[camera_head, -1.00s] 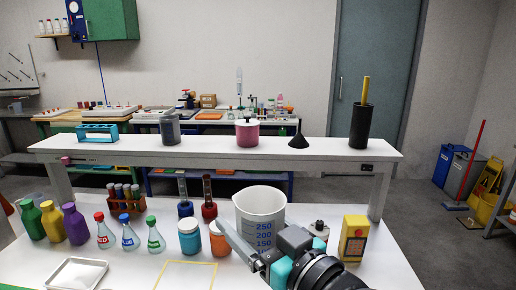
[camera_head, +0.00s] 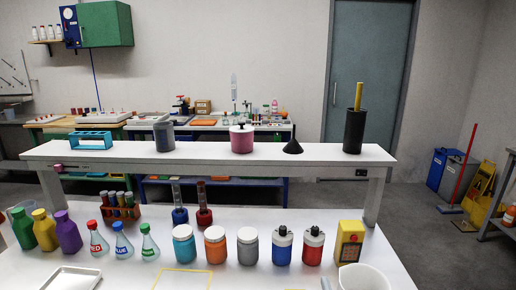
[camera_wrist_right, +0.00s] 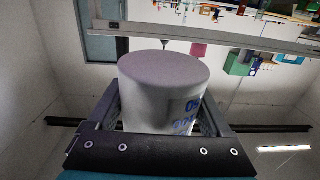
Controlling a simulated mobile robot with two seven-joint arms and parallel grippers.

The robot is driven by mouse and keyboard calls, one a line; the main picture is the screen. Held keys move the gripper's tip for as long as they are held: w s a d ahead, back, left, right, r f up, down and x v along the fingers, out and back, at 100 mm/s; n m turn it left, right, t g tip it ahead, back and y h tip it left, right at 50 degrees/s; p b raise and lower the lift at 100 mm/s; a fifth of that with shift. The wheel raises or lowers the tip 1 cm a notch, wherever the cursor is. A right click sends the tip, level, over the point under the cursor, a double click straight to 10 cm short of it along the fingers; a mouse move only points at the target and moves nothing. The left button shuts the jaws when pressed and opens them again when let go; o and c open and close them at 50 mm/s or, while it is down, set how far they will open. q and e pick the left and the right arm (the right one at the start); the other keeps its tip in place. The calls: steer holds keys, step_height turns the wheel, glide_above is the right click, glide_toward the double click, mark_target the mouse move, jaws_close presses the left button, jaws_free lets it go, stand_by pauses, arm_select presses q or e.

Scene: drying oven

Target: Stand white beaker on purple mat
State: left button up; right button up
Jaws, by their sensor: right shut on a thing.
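The white beaker (camera_head: 364,279) is at the bottom right of the head view, cut off by the lower edge, with its open rim up. In the right wrist view, the beaker (camera_wrist_right: 160,95) shows its base and blue markings between the two fingers. My right gripper (camera_wrist_right: 162,110) is shut on the beaker's sides. In the head view only a small grey piece of the right gripper (camera_head: 326,283) shows, left of the beaker. I see no purple mat in these frames. My left gripper is out of view.
Several lidded jars (camera_head: 248,247) and a yellow box (camera_head: 349,243) stand in a row beyond the beaker. Bottles (camera_head: 68,232) and flasks (camera_head: 150,247) stand left. A yellow outline (camera_head: 181,279) and white tray (camera_head: 72,279) lie in front. A raised shelf (camera_head: 215,152) crosses behind.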

steer(key=shift+s+f, duration=0.2)
steer(key=shift+s, duration=0.55)
steer(key=shift+s+f, duration=0.25)
steer(key=shift+s, duration=0.45)
steer(key=shift+s+f, duration=0.2)
steer(key=shift+s, duration=0.55)
steer(key=w+a+r+n+g+y, duration=0.2)
steer(key=w+a+n+g+y, duration=0.1)
steer(key=a+n+y, duration=0.3)
steer(key=w+a+r+n+g+y, duration=0.2)
steer(key=w+a+n+g+y, duration=0.2)
steer(key=y, duration=0.5)
steer(key=a+n+g, duration=0.2)
steer(key=a, duration=0.1)
steer(key=shift+a+r+g+y, duration=0.2)
steer(key=shift+a+g+y, duration=0.1)
steer(key=shift+y, duration=0.1)
steer(key=shift+n, duration=0.3)
